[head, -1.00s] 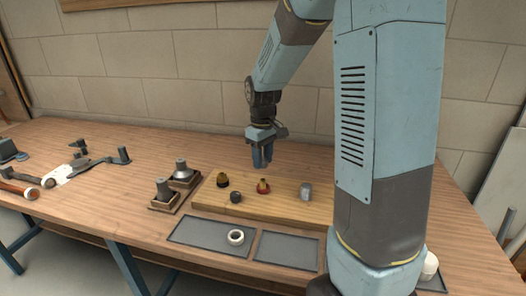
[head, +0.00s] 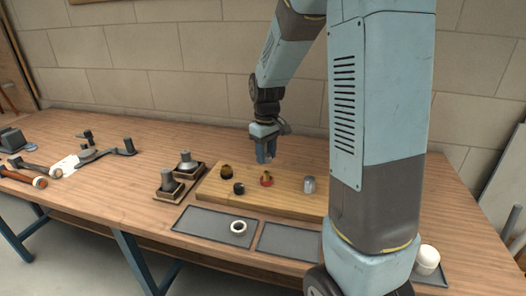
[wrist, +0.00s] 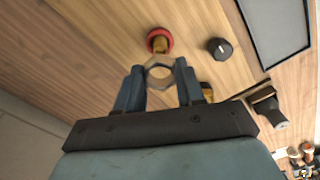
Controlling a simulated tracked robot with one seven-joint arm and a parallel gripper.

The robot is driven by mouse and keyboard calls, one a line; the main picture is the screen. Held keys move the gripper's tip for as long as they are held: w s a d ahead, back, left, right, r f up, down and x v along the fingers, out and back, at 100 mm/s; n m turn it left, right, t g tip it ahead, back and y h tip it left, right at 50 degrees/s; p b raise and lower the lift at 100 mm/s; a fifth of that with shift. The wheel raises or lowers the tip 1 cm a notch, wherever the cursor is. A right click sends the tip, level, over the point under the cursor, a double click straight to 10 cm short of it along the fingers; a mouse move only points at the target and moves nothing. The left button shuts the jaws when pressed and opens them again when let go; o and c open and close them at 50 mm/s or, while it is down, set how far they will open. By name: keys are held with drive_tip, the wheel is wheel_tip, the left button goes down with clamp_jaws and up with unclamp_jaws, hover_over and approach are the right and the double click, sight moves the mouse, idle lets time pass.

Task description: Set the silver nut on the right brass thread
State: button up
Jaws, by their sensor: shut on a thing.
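In the wrist view the silver nut (wrist: 160,73), a hex ring with an open hole, sits between the two fingertips of my gripper (wrist: 159,76), which is shut on it. The right brass thread (wrist: 158,40), with a red collar at its base, stands just beyond the nut; they look apart in height. In the head view this thread (head: 267,178) is below my gripper (head: 266,158); the nut cannot be made out there. The left brass thread (head: 226,171) has a dark base; in the wrist view it is partly hidden by my right finger (wrist: 206,88).
The threads stand on a wooden board (head: 280,205). A black knob (head: 239,188) and a grey metal cylinder (head: 309,184) are also on it. A tray (head: 190,222) with a white ring (head: 238,227) lies in front. Two dark fittings (head: 167,182) stand left of the board.

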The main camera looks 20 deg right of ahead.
drive_tip(key=shift+f, duration=2.7)
drive_tip(key=shift+c, duration=0.5)
drive_tip(key=m, duration=0.5)
drive_tip(key=shift+f+m, duration=0.15)
drive_tip(key=shift+m, duration=0.15)
drive_tip(key=o, duration=1.2)
drive_tip(key=shift+o, duration=0.2)
drive_tip(key=o, duration=0.6)
